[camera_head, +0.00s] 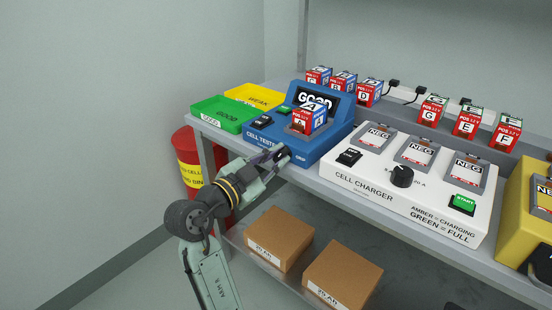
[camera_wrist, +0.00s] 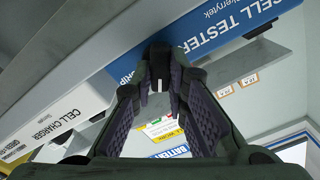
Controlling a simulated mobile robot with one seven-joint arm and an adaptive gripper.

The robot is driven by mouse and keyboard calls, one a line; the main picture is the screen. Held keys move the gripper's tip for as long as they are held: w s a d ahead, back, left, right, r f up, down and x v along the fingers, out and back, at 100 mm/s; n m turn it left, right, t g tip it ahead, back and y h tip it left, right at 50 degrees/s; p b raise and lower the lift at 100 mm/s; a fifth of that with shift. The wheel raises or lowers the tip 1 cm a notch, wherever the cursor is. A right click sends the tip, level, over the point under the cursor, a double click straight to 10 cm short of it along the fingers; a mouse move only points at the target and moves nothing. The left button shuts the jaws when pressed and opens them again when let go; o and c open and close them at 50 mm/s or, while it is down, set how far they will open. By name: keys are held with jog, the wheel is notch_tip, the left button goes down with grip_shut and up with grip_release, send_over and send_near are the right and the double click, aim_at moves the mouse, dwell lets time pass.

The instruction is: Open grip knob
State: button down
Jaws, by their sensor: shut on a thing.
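The blue cell tester (camera_head: 322,148) stands on the bench with cell A (camera_head: 309,119) upright in its bay; its GOOD display is lit. My gripper (camera_head: 279,154) is at the tester's front face, beside the GRIP label. In the wrist view my gripper (camera_wrist: 160,82) has its fingers closed in on a small dark knob (camera_wrist: 160,62) at the blue front panel (camera_wrist: 230,25). The fingers hide most of the knob, and its turn angle cannot be read.
The white cell charger (camera_head: 372,180) stands right of the tester, close to my gripper. Green (camera_head: 215,127) and yellow (camera_head: 252,97) trays lie to the left. A red bin (camera_head: 186,150) stands below. Cardboard boxes (camera_head: 280,238) are on the lower shelf.

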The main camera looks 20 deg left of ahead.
jog(key=n+p, duration=0.1)
jog(key=n, duration=0.2)
jog(key=shift+r, duration=0.1)
jog(key=shift+a+n+p, duration=0.1)
jog(key=shift+n+p, duration=0.4)
jog(key=shift+n, duration=1.3)
jog(key=c, duration=1.9)
grip_release()
jog(key=v, duration=1.2)
jog(key=shift+w, duration=0.1)
